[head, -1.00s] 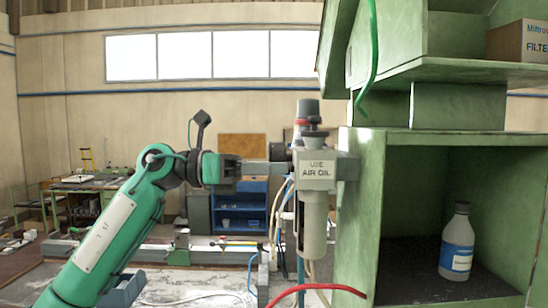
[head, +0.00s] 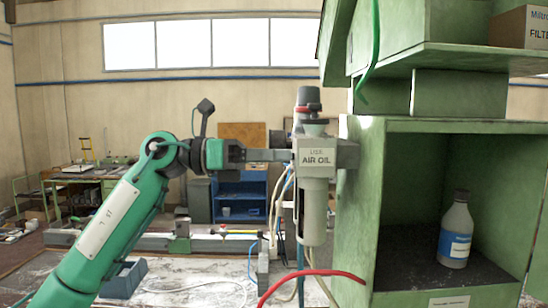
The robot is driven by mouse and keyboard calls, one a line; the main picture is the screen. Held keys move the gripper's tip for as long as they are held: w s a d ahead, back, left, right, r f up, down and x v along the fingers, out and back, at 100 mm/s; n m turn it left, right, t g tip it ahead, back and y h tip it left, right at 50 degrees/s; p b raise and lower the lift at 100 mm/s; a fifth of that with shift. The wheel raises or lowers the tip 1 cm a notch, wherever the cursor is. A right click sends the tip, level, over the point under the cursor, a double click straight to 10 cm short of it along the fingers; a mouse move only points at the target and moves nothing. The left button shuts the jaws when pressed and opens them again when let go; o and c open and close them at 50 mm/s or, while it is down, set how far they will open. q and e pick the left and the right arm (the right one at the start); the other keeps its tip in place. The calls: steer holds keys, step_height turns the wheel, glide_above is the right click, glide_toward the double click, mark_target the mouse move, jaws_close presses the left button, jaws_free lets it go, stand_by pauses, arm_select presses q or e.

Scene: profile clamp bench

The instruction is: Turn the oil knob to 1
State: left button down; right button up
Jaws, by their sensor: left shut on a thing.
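The air-oil unit (head: 313,205) hangs at the left side of the green cabinet, with a white label reading AIR OIL, a pale bowl below and dark caps (head: 307,97) on top. My left gripper (head: 282,155) reaches in from the left, level with the label, its fingers shut at the unit's left side. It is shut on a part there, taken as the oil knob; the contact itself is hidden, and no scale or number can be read. My right gripper is not in view.
The green cabinet (head: 355,200) fills the right side, with a white bottle (head: 456,232) in its lower bay and a filter box (head: 522,28) on its shelf. A red hose (head: 315,273) curves below the unit. A blue cabinet (head: 240,197) stands behind.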

arm_select(q)
steer(key=shift+n+b, duration=0.6)
steer(key=shift+n, duration=4)
steer(key=c, duration=1.3)
jaws_free()
steer(key=shift+a, duration=0.1)
steer(key=shift+w+a+f+b, duration=0.1)
steer(key=shift+a+b, duration=1.3)
steer(key=shift+a, duration=2.05)
steer(key=shift+w+a+f+b, duration=0.1)
steer(key=shift+a+b, duration=1.25)
steer(key=shift+a, duration=2.05)
